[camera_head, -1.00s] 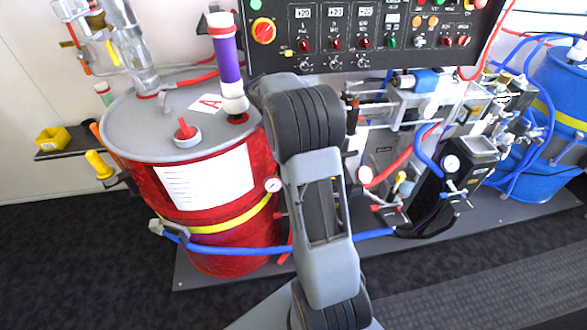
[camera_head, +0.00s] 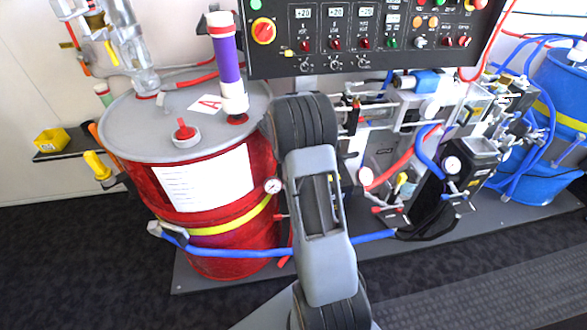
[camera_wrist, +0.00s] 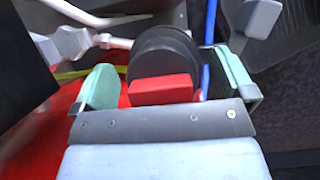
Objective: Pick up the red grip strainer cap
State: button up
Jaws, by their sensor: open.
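In the wrist view a dark round cap with a red block-shaped grip (camera_wrist: 162,89) lies ahead of my gripper (camera_wrist: 170,72); it looks like the red grip strainer cap. My gripper is open, with one teal-padded finger to the left of the cap and the other to the right. The red grip shows between the fingers, close to the palm edge. I cannot tell whether either pad touches it. In the head view my arm covers the gripper and this cap.
A red drum (camera_head: 225,225) with a yellow strap stands left of my arm. A grey cap with a red handle (camera_head: 183,134) sits on its lid. A blue hose (camera_head: 225,251) crosses low in front. Pump equipment (camera_head: 440,175) stands to the right, under a control panel (camera_head: 370,65).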

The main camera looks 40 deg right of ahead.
jog(key=shift+d+f, duration=0.1)
jog(key=shift+f, duration=0.2)
jog(key=c, duration=1)
